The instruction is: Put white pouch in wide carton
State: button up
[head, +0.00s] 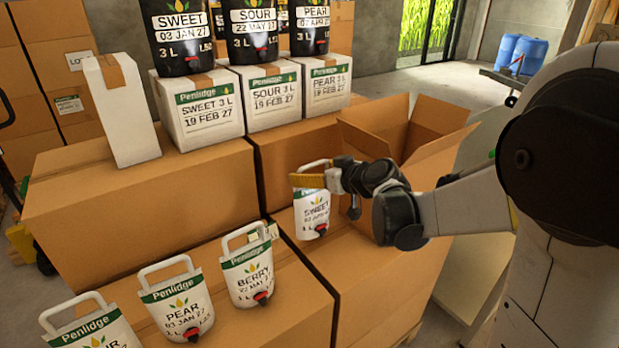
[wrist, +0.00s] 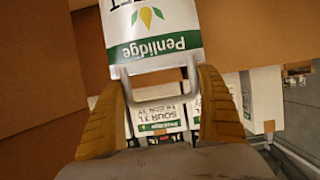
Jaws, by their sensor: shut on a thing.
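My gripper (head: 322,181) is shut on the handle of a white pouch (head: 312,214) labelled SWEET, with a green band and a red tap. The pouch hangs upright in front of the open carton, and I cannot tell whether its base touches the box below. In the wrist view the yellow fingers (wrist: 162,85) flank the handle of the pouch (wrist: 152,38). The wide carton (head: 435,158) stands open behind and right of my gripper, flaps spread. Its floor is hidden.
White pouches BERRY (head: 250,270), PEAR (head: 178,308) and a cut-off one (head: 95,330) stand on a front box. White boxes (head: 273,103) carrying black pouches (head: 250,35) and a tall white carton (head: 120,110) stand behind. Brown boxes (head: 140,195) fill the left.

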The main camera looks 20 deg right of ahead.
aim_at(313, 191)
jog(key=shift+f+b, duration=0.9)
jog(key=shift+f, duration=1.35)
jog(key=shift+r, duration=0.1)
